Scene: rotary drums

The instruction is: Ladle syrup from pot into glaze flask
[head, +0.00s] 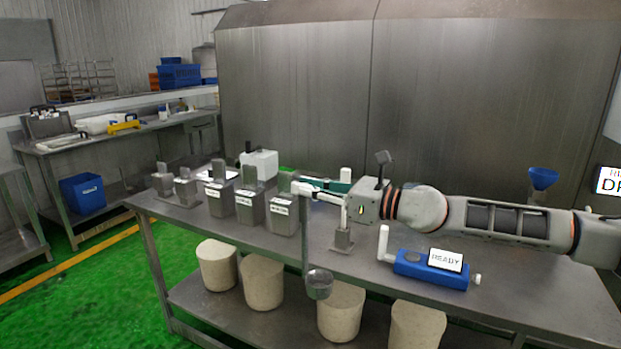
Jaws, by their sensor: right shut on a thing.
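My right arm comes in from the right, and its gripper (312,189) is shut on the top of a ladle. The ladle (306,245) hangs upright, its long thin handle downward. Its grey bowl (319,285) is at the bottom, in front of the table's near edge and, in the picture, over the cream drums below. I cannot tell whether the bowl holds syrup. I cannot identify the pot or the glaze flask with certainty. A blue funnel (543,178) shows behind my right arm; what is under it is hidden. My left gripper is not in view.
The steel table (400,308) bears several labelled grey canisters (220,198), a white jug (262,163), a small metal stand (342,242) and a blue device reading READY (432,270). Cream drums (262,282) stand on its lower shelf. Green floor is free at left.

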